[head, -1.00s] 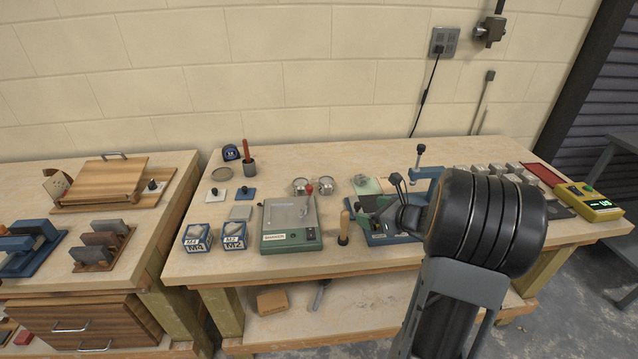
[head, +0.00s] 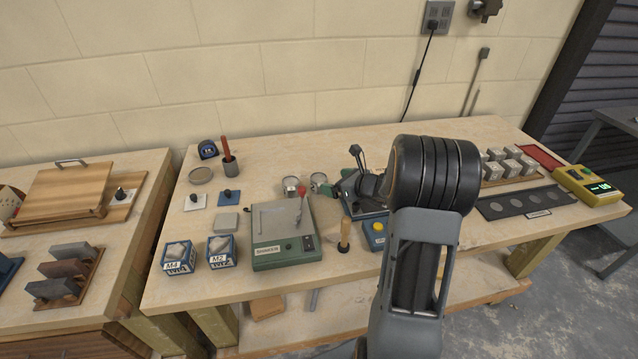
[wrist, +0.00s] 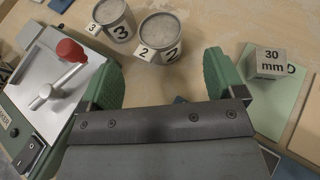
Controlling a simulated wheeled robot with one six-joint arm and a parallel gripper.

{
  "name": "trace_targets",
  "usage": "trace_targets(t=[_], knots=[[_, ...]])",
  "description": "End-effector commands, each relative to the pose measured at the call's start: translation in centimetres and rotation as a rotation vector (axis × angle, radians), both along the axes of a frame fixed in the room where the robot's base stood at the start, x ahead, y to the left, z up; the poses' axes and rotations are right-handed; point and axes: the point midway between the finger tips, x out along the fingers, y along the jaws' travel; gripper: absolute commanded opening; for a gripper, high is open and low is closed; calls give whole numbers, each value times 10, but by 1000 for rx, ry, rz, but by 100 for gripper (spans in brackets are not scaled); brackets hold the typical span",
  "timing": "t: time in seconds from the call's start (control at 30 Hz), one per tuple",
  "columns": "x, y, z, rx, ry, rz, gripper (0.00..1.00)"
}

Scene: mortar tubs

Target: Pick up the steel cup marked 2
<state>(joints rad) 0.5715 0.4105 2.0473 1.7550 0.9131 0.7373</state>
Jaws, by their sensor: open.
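The steel cup marked 2 (wrist: 161,37) stands upright on the bench in the wrist view, filled with grey material, with a white "2" tag at its front. It is ahead of my open gripper (wrist: 165,75), roughly between the lines of its two green fingers and apart from them. In the head view the cup (head: 318,180) is small, close to the green fingertips of my gripper (head: 335,188). The cup marked 3 (wrist: 113,19) stands just left of it in the wrist view and also shows in the head view (head: 291,186).
The green shaker (head: 287,238) with a red-knobbed lever (wrist: 70,51) is left of my gripper. A 30 mm cube (wrist: 268,62) on a green plate (wrist: 270,105) is right. A wooden-handled tool (head: 344,235) stands in front. Mortar cubes (head: 508,160) are farther right.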

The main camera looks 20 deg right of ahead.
Motion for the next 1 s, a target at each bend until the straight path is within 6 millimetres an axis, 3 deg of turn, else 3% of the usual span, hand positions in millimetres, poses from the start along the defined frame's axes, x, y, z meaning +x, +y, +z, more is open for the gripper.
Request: trace_targets(t=[0.27, 0.63, 0.97, 1.0], knots=[[14, 6, -7, 0, 1, -1, 88], [51, 21, -23, 0, 0, -4, 88], [55, 23, -25, 0, 1, -5, 88], [55, 23, -25, 0, 1, -5, 84]])
